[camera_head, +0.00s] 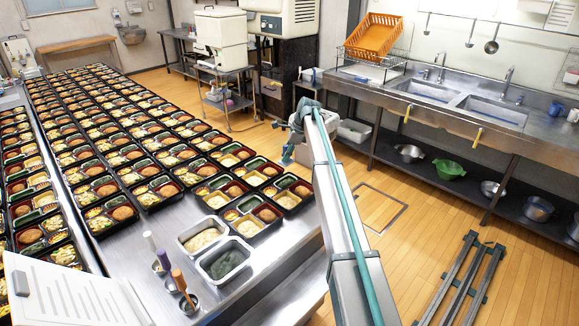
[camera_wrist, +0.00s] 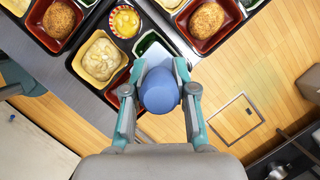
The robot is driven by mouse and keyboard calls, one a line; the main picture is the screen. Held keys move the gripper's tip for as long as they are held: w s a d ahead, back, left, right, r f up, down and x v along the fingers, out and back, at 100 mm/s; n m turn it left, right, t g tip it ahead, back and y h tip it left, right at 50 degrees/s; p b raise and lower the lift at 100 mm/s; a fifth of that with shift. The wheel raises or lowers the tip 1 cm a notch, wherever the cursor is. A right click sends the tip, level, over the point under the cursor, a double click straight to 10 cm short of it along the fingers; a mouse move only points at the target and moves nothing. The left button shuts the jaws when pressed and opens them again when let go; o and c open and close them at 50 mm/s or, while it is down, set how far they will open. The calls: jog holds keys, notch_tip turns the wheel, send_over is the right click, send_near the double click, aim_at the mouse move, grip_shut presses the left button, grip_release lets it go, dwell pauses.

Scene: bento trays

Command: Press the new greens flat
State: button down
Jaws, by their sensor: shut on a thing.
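My gripper (camera_wrist: 159,72) is shut on a blue round-topped tool (camera_wrist: 160,92) in the wrist view, its teal fingers on both sides. A pale flat part shows just beyond the blue top, over a dark green compartment (camera_wrist: 148,41) of a black bento tray (camera_wrist: 116,89). The tool hides most of that compartment, so I cannot tell whether it touches the greens. In the head view my gripper (camera_head: 287,155) is near the right end of the tray rows, and the tool is not clearly visible. Trays with green compartments (camera_head: 248,204) lie close by.
Two metal pans, one with pale food (camera_head: 202,239) and one with dark greens (camera_head: 222,264), stand on the steel table (camera_head: 130,262). Small cups hold upright tools with pale, purple and orange handles (camera_head: 179,281). Filled trays crowd the table's left and back. A sink counter (camera_head: 455,107) stands right.

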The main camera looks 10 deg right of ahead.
jog(key=shift+a, duration=0.2)
jog(key=shift+w+f+m, duration=0.15)
jog(key=shift+f+m, duration=0.15)
jog(key=shift+f, duration=0.05)
jog(key=b, duration=0.3)
send_over(282, 183)
jog(key=d, duration=0.2)
jog(key=shift+a+f, duration=0.2)
jog(key=shift+f, duration=2.2)
jog(key=shift+f+b, duration=0.35)
jog(key=shift+f, duration=2.2)
jog(key=shift+s+r, duration=0.15)
jog(key=shift+s, duration=0.05)
jog(key=shift+f, duration=0.45)
